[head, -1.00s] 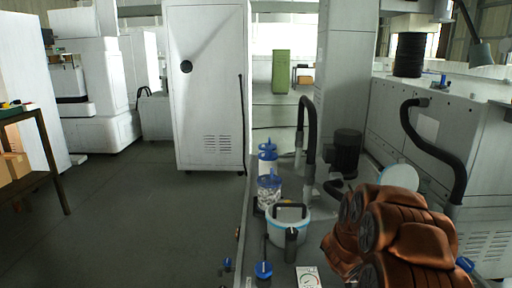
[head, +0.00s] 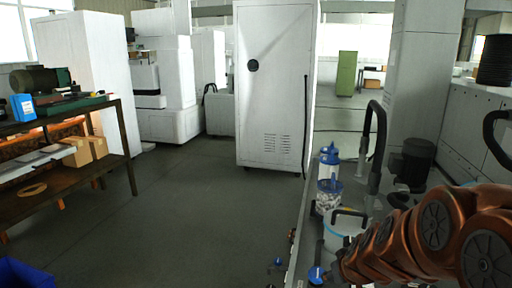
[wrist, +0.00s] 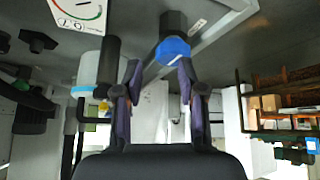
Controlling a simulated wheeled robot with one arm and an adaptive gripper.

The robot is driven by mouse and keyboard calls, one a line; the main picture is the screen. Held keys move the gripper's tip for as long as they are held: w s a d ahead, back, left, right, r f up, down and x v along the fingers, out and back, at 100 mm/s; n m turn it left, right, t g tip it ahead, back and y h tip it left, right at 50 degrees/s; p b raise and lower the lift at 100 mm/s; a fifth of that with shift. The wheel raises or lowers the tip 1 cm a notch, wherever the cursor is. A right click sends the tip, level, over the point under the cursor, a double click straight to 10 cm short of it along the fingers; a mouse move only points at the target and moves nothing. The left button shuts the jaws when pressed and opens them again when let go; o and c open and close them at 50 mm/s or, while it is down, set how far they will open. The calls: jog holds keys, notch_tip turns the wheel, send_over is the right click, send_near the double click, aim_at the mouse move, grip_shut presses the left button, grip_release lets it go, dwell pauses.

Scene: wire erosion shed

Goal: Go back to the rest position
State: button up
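My gripper (wrist: 159,72) shows in the wrist view with its two dark fingers spread apart. Nothing is held between the fingers. In the wrist view the scene appears upside down, and a dark object with a blue cap (wrist: 173,48) shows beyond the fingertips, apart from them as far as I can tell. My copper-coloured arm fills the lower right of the head view, and the gripper itself is not visible there.
A white bucket with a dark handle (head: 343,236) and a blue-lidded jar (head: 328,196) stand on the grey machine bed beside my arm. A white cabinet (head: 275,95) stands ahead. A shelf (head: 126,140) with boxes is at left. The floor (head: 190,215) between is clear.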

jog(key=s+a+g+y, duration=0.1)
jog(key=s+a+g, duration=0.15)
jog(key=s, duration=0.45)
jog(key=s+a+g, duration=0.2)
jog(key=s+a, duration=0.1)
jog(key=s, duration=0.5)
jog(key=s+d+r+m+g+h, duration=0.25)
jog(key=s+g, duration=0.25)
jog(key=s, duration=1.2)
jog(key=s+p+v, duration=0.2)
jog(key=p+v, duration=0.7)
jog(key=s+d+r+p+v, duration=0.1)
jog(key=s+p+v, duration=0.1)
jog(key=p+v, duration=0.7)
jog(key=shift+d+r+t+y, duration=0.2)
jog(key=shift+r+t+y, duration=0.15)
jog(key=shift+r+t, duration=0.15)
jog(key=shift+s+a+n, duration=0.1)
jog(key=shift+a+n, duration=0.05)
jog(key=shift+n, duration=0.2)
